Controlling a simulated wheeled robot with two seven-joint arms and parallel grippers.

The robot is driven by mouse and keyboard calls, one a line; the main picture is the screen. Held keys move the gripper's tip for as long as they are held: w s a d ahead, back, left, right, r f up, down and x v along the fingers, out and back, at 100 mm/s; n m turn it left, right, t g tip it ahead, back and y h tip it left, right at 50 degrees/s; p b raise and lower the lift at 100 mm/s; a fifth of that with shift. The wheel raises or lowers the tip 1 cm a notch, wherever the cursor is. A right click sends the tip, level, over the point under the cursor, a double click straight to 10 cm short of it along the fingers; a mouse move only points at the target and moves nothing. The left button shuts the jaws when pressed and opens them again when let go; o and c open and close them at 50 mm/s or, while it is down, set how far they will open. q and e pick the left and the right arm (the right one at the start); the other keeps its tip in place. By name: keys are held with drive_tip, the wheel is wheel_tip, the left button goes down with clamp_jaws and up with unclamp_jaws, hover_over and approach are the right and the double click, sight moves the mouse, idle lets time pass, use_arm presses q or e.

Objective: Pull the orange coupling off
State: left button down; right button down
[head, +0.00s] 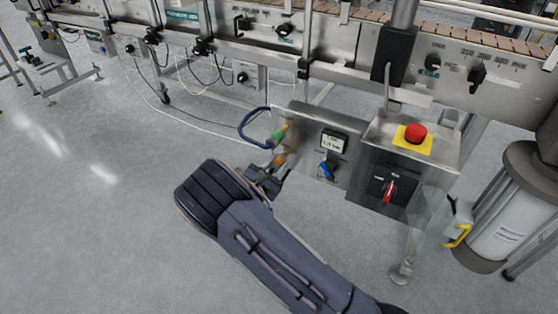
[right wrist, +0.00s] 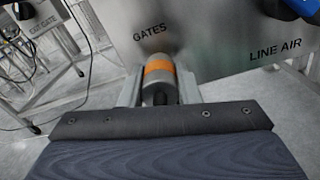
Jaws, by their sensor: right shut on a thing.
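The orange coupling (head: 279,160) sits at the left edge of a steel panel, below a green coupling (head: 277,137). In the right wrist view the coupling (right wrist: 158,68) is a grey cylinder with an orange band, under the word GATES. My right gripper (head: 272,170) is shut on it, with a finger on each side in the wrist view. Whether the coupling is still seated on its fitting is hidden. My left gripper is not in view.
A blue hose (head: 243,128) loops from the green coupling. The panel (head: 312,130) carries a gauge display (head: 334,141) and a blue handle (head: 327,168). A control box with a red button (head: 415,133) stands right. Open floor (head: 90,220) lies left.

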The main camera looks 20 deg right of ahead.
drive_tip(key=shift+s+a, duration=0.4)
drive_tip(key=shift+a, duration=0.2)
drive_tip(key=shift+s+f, duration=0.1)
drive_tip(key=c, duration=1.1)
unclamp_jaws()
drive_tip(key=shift+o, duration=0.2)
drive_tip(key=shift+a, duration=0.15)
drive_tip(key=shift+s+a+p, duration=0.25)
drive_tip(key=shift+a+p, duration=0.05)
drive_tip(key=p+v, duration=0.2)
drive_tip(key=v, duration=0.5)
drive_tip(key=shift+d, duration=0.1)
